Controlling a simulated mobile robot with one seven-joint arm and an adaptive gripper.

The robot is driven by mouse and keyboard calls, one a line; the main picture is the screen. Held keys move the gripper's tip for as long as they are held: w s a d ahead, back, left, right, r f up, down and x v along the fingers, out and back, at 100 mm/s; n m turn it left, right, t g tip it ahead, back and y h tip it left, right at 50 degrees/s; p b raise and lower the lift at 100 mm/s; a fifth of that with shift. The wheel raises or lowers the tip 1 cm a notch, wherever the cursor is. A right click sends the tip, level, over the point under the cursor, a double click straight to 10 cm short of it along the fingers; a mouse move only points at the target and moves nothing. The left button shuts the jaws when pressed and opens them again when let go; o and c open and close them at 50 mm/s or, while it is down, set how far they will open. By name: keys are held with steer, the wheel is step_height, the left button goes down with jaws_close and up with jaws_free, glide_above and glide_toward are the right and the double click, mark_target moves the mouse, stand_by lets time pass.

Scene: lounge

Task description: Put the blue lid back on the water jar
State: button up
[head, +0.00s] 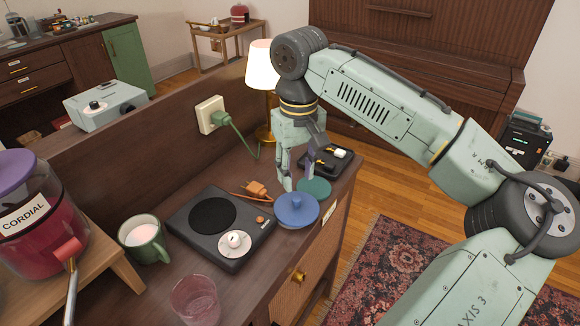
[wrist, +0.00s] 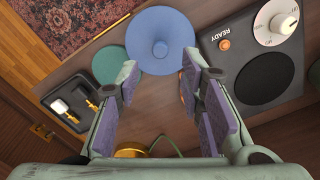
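The blue lid (head: 297,210) is a round disc with a central knob, lying knob up near the right edge of the wooden counter. In the wrist view the blue lid (wrist: 160,25) is ahead of my fingertips, its knob roughly centred between them. My gripper (head: 297,175) points down above the counter, just behind the lid in the head view. In the wrist view my gripper (wrist: 159,74) is open, with nothing between its purple-padded fingers. A clear jar of red drink marked CORDIAL (head: 40,225), with a purple lid, stands at far left. I cannot identify the water jar.
A green disc (head: 314,188) lies beside the lid. A green mug (head: 150,250), a pink glass (head: 194,300), a black tray (head: 322,163) and a lamp (head: 262,70) also stand nearby.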

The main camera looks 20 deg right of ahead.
mark_target(296, 198)
step_height(296, 198, down, 7)
steer(key=b, duration=0.5)
steer(key=shift+f, duration=0.15)
steer(key=shift+s+f+b, duration=0.1)
steer(key=shift+f+b, duration=0.25)
steer(key=shift+f, duration=0.35)
steer(key=shift+f, duration=0.1)
steer(key=shift+a, duration=0.1)
jaws_close()
steer(key=shift+r+p, duration=2.45)
steer(key=shift+r, duration=0.2)
